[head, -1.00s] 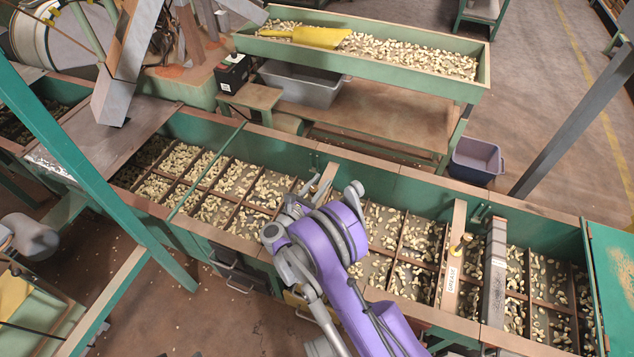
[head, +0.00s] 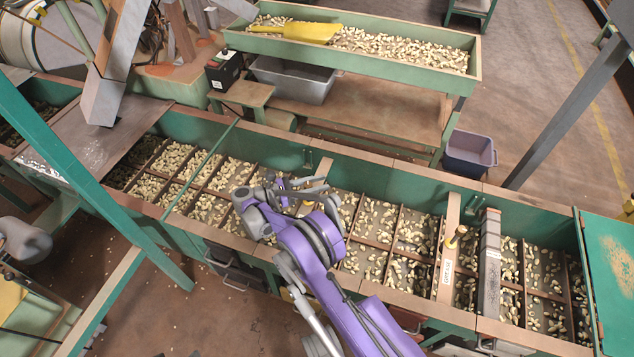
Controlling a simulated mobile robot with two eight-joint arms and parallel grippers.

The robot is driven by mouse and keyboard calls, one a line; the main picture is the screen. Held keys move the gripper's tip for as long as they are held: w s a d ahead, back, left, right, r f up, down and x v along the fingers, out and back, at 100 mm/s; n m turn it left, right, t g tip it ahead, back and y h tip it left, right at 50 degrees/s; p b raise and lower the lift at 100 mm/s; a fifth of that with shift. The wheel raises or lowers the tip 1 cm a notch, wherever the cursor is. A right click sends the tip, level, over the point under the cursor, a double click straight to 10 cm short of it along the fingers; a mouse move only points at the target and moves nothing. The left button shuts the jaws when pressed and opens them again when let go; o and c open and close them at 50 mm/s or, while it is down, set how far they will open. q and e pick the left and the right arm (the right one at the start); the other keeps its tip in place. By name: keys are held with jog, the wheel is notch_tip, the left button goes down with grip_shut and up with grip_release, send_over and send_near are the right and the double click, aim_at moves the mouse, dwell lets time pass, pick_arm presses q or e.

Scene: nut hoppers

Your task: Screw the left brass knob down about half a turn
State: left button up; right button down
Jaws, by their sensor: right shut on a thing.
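My right arm, purple and grey, reaches up from the bottom to a narrow wooden crosspiece (head: 323,170) on the long green hopper (head: 380,170). My right gripper (head: 306,203) is at this crosspiece and is shut on what appears to be the left brass knob. The knob itself is hidden behind the gripper and wrist, so its height and turn cannot be seen. Another brass knob (head: 456,236) stands on a second crosspiece (head: 446,262) with a white label, to the right and apart from my gripper. My left gripper is not in view.
Nuts lie in the hopper's divided compartments on both sides of my wrist. Behind are a green trough (head: 400,70) with a yellow scoop (head: 300,28) and a purple bin (head: 469,153).

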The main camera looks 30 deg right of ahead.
jog(key=shift+s+g, duration=0.1)
jog(key=shift+g, duration=0.2)
jog(key=c, duration=0.6)
grip_release()
jog(key=shift+d, duration=0.1)
